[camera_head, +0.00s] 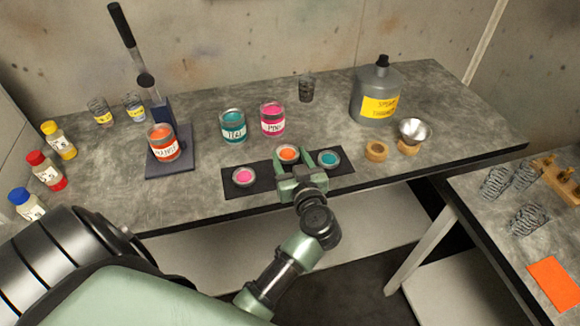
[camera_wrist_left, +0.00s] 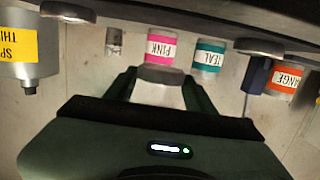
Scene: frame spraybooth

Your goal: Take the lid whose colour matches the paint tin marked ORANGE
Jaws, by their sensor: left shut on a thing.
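The orange lid (camera_head: 288,153) is between the fingers of my left gripper (camera_head: 294,160), which is shut on it. It shows slightly behind the line of the other two lids; whether it is clear of the mat is hard to tell. The pink lid (camera_head: 243,176) and teal lid (camera_head: 329,158) lie on the black mat (camera_head: 265,186) to either side. The tin marked ORANGE (camera_head: 163,145) stands on the dark press base at left. My left gripper's fingers also show in the wrist view (camera_wrist_left: 160,85). My right gripper is not in view.
The teal tin (camera_head: 233,126) and pink tin (camera_head: 272,120) stand behind the mat. A grey thinner can (camera_head: 376,92), a metal funnel (camera_head: 414,130) and a tan ring (camera_head: 377,150) are at right. A lever press (camera_head: 163,108) and several small bottles are at left.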

